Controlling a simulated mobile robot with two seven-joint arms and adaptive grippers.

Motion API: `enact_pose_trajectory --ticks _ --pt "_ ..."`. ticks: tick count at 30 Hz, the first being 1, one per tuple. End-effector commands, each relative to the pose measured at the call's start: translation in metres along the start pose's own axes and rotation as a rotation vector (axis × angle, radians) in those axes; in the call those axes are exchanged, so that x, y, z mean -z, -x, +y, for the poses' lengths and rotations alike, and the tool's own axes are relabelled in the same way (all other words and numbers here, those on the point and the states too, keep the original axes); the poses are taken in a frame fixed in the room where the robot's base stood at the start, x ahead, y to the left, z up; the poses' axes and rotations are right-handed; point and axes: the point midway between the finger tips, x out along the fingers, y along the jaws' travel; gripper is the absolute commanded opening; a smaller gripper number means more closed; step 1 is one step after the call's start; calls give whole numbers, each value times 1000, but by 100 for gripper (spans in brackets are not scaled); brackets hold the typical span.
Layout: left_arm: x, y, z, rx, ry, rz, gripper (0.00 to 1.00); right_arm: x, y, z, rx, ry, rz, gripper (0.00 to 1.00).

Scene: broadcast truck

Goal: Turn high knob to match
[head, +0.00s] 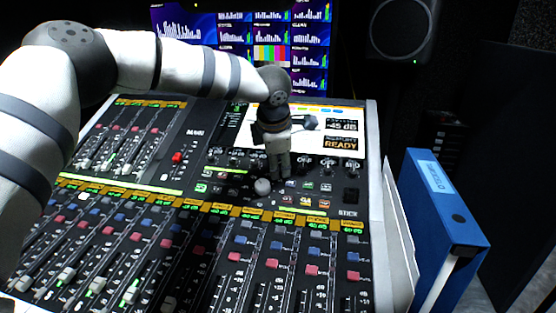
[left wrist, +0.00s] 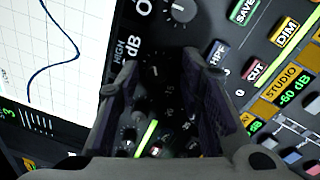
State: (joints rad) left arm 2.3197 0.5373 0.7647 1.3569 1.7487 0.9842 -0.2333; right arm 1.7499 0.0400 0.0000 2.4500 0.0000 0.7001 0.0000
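The mixing console (head: 352,235) fills the head view. My left gripper (head: 281,178) points down at the knob row under the console's display and hides part of it. In the left wrist view, the gripper (left wrist: 160,64) is open, its two dark-padded fingers apart on either side of a dark knob (left wrist: 154,71). The printed word HIGH and a dB mark stand beside this knob. I cannot tell whether the fingers touch it. The display (head: 325,125) shows a curve, a dB figure and the word READY. My right gripper is not in view.
Another knob (left wrist: 181,10) with a pale top is close by. Lit buttons, including a yellow DIM button (left wrist: 286,32), lie to the right in the wrist view. Faders fill the console's front. A blue binder (head: 447,215) stands at the right. Monitors (head: 240,35) and a speaker (head: 402,28) are behind.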

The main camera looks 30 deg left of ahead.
Motion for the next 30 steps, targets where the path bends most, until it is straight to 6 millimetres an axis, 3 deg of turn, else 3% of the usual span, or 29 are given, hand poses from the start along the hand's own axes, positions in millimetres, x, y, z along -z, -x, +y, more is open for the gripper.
enact_pose_trajectory --ticks 8,11,18,21,25,30 --pt "0 4 2 -4 1 -2 37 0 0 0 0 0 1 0" --pt "-1 20 2 -6 0 -5 37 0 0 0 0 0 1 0" --pt "-1 85 2 -7 1 -5 37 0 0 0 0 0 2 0" --pt "-1 105 1 -4 1 -3 37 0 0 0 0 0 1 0" --pt "0 118 0 -2 0 -1 37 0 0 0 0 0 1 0" --pt "0 121 0 -1 0 -1 37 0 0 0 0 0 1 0"
